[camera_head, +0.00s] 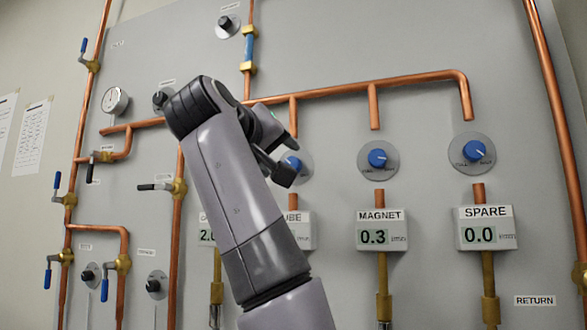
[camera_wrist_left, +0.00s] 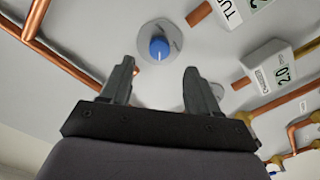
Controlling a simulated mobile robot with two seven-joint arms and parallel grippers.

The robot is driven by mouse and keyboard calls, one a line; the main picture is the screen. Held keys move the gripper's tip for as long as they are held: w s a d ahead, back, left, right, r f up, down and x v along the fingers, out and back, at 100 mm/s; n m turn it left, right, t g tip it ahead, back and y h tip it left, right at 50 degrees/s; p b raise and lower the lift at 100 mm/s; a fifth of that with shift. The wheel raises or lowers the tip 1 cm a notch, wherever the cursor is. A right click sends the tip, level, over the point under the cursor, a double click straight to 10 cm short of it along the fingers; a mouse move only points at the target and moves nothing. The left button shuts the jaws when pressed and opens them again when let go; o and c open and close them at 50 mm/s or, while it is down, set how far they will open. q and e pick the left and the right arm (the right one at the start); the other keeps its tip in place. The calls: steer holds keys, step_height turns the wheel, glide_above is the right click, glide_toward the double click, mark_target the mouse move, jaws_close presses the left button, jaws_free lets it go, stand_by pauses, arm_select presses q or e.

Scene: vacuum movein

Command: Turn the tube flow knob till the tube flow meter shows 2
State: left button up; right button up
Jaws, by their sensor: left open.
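The blue tube flow knob (camera_head: 291,165) sits on a round grey plate on the wall panel, partly covered by my left gripper in the head view. The wrist view shows the knob (camera_wrist_left: 159,48) whole, with a white pointer mark. My left gripper (camera_head: 290,150) is open and empty. In the wrist view its fingers (camera_wrist_left: 155,80) stand either side below the knob, apart from it. The tube flow meter (camera_head: 301,232) is mostly hidden behind my arm. In the wrist view, the meter (camera_wrist_left: 232,10) is cut by the top edge; its full reading cannot be told.
The magnet knob (camera_head: 378,158) and its meter (camera_head: 382,230) reading 0.3, and the spare knob (camera_head: 473,150) and its meter (camera_head: 487,228) reading 0.0, are to the right. Another meter (camera_wrist_left: 272,72) reads 2.0. Copper pipes (camera_head: 350,90) project around the knobs.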

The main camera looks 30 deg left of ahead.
mark_target(288, 163)
arm_select(q)
steer(key=shift+p+x, duration=1.05)
steer(key=shift+x, duration=2.4)
steer(key=c, duration=1)
